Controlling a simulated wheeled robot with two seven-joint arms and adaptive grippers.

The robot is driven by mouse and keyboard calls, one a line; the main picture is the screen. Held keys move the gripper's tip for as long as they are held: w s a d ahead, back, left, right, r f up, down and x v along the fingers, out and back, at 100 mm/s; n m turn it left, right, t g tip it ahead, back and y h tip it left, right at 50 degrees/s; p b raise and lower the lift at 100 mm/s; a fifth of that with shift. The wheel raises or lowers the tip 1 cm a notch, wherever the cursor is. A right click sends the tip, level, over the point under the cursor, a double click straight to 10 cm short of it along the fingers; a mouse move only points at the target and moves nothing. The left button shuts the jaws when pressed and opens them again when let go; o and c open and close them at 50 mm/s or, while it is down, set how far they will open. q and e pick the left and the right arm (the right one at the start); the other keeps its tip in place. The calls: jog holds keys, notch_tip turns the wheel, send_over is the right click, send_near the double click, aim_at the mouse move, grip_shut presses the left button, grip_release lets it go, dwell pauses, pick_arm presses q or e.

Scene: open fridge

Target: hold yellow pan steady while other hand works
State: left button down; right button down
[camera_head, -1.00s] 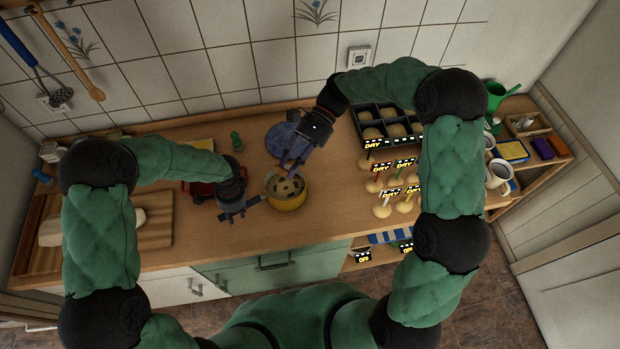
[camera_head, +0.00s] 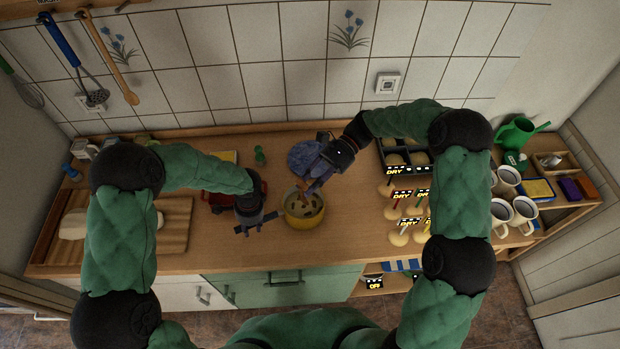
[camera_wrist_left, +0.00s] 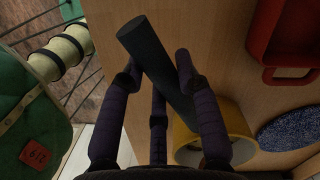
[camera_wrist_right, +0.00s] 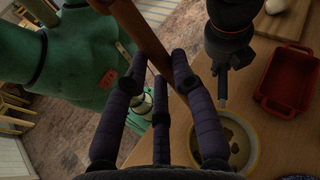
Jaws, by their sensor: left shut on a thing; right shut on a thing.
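The yellow pan (camera_head: 318,221) stands on the wooden counter with dark bits on its pale inside. It also shows in the left wrist view (camera_wrist_left: 236,122) and the right wrist view (camera_wrist_right: 253,150). My left gripper (camera_head: 262,222) is just left of the pan, shut on its dark handle (camera_wrist_left: 150,48). My right gripper (camera_head: 316,178) is above the pan's far side, shut on a brown wooden utensil (camera_wrist_right: 140,35). The utensil's lower end is hard to make out, so I cannot tell whether it touches the contents.
A blue speckled plate (camera_head: 300,157) lies behind the pan, and a red dish (camera_head: 212,197) behind my left gripper. Pale round pieces with DRY labels (camera_head: 400,238) and a dark tray (camera_head: 387,155) are at right. A cutting board (camera_head: 176,215) is at left. Counter in front is clear.

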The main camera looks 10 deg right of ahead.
notch_tip(320, 180, down, 7)
jog(key=shift+r, duration=0.15)
dwell(0.5)
jog(key=shift+s, duration=0.1)
dwell(0.6)
jog(key=shift+d, duration=0.1)
jog(key=shift+r, duration=0.45)
dwell(1.2)
dwell(0.4)
